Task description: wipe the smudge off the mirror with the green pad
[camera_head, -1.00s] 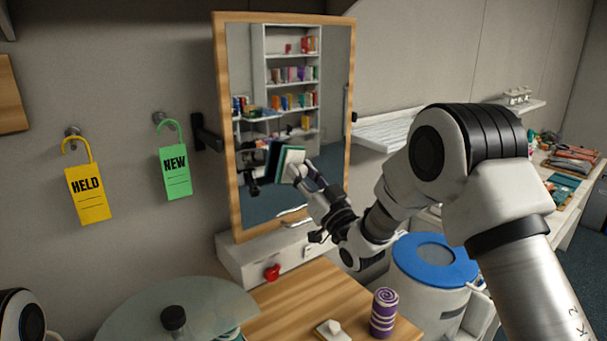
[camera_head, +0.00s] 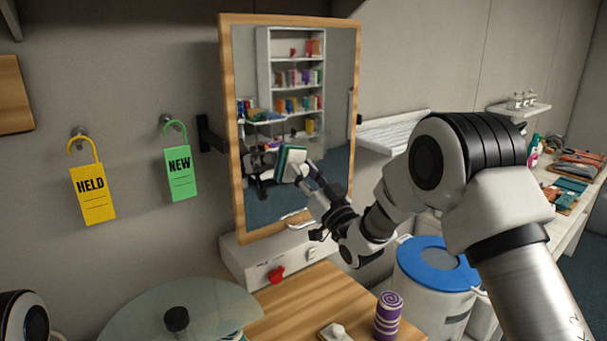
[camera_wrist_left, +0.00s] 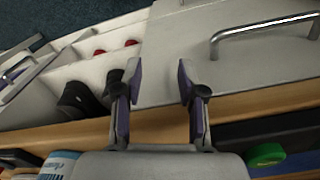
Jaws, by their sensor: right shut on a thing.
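The mirror (camera_head: 338,95) in its wooden frame stands upright against the wall in the head view. The green pad (camera_head: 293,158), with a pale face, is in front of the glass near its middle. My right gripper (camera_head: 302,175) is shut on the pad; I cannot tell whether the pad touches the glass. I cannot make out the smudge among the reflections, and the pad and gripper cover part of the glass. My left gripper (camera_wrist_left: 157,85) is open and empty in the left wrist view, above a pale surface with a metal handle (camera_wrist_left: 262,28).
A yellow HELD tag (camera_head: 93,197) and a green NEW tag (camera_head: 181,182) hang left of the mirror. Below are a round glass top (camera_head: 205,302), a purple roll (camera_head: 388,316) and a blue-lidded bin (camera_head: 440,250). A wall rack (camera_head: 395,130) is right of the mirror.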

